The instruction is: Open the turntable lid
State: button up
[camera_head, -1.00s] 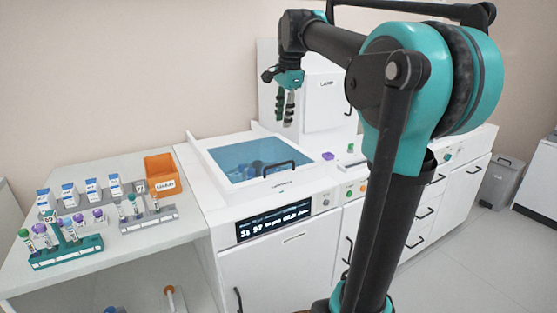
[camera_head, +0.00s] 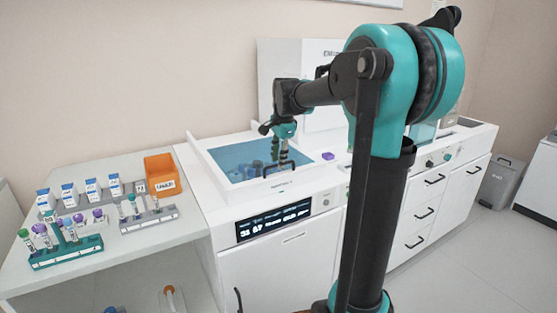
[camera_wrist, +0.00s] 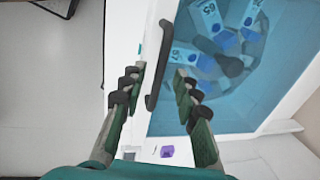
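The turntable lid (camera_head: 232,157) is a blue see-through panel in a white frame on the white machine, and it is closed. Its black handle (camera_head: 284,167) is at the lid's front edge. In the wrist view the handle (camera_wrist: 161,65) runs between my fingers, near the lid's blue pane (camera_wrist: 240,100). My gripper (camera_head: 283,160) is over the front of the lid at the handle. In the wrist view my gripper (camera_wrist: 159,72) has its fingers apart on both sides of the handle, with gaps between. Tubes or bottles show blurred under the pane.
A purple-capped item (camera_head: 328,156) sits right of the lid. Left of the machine, a side table holds a teal tube rack (camera_head: 68,252), a grey rack (camera_head: 149,220), several small boxes and an orange bin (camera_head: 161,171). A display panel (camera_head: 274,221) is on the machine's front.

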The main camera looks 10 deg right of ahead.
jog(key=shift+f, duration=0.15)
grip_shut()
dwell(0.4)
